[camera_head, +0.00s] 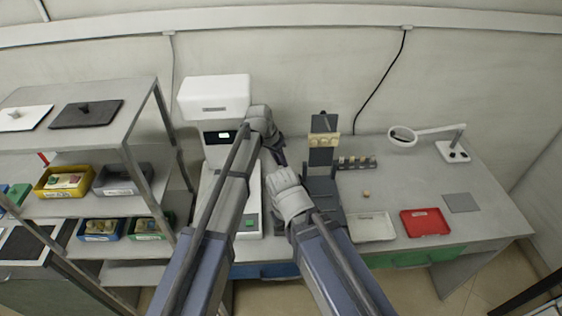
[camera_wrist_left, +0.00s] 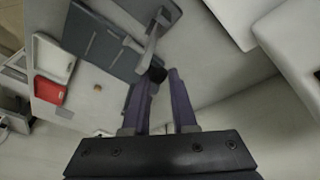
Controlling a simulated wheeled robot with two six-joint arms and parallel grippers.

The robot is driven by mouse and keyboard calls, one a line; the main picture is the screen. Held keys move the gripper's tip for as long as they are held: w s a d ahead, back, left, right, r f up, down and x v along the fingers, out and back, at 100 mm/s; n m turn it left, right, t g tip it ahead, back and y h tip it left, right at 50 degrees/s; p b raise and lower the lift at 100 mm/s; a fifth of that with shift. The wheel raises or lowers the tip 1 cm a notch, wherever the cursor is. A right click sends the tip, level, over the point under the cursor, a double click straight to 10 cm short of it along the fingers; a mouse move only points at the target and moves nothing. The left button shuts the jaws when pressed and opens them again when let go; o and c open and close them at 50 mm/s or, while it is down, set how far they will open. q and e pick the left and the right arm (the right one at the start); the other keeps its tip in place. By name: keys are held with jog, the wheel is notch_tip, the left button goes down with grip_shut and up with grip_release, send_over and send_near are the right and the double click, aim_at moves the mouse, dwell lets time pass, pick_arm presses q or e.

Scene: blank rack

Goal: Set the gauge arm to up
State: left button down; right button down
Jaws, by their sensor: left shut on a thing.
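The dark gauge stand (camera_head: 321,157) stands upright on the table just right of my grippers, with a row of beige round parts across its column. My left gripper (camera_head: 282,158) is left of its column. In the left wrist view, my left fingers (camera_wrist_left: 164,78) are shut around a black knob (camera_wrist_left: 157,74) at the end of a light grey bar (camera_wrist_left: 152,50) beside the dark stand. This bar looks like the gauge arm; its exact angle is hard to tell. My right gripper (camera_head: 284,182) is low in front of the stand, its jaws hidden by its own wrist.
A white machine (camera_head: 213,98) with a small screen stands close on the left. A white tray (camera_head: 372,228), a red tray (camera_head: 426,222), a grey mat (camera_head: 461,202) and a magnifier lamp (camera_head: 440,131) are on the right. Shelves with bins (camera_head: 65,181) are far left.

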pick_arm(q)
jog(key=shift+w+a, duration=0.45)
jog(key=c, duration=0.7)
grip_release()
jog(key=shift+f, duration=0.1)
jog(key=shift+s+d, duration=0.1)
jog(key=p+v, duration=0.7)
jog(key=v, duration=0.1)
jog(key=shift+f, duration=0.1)
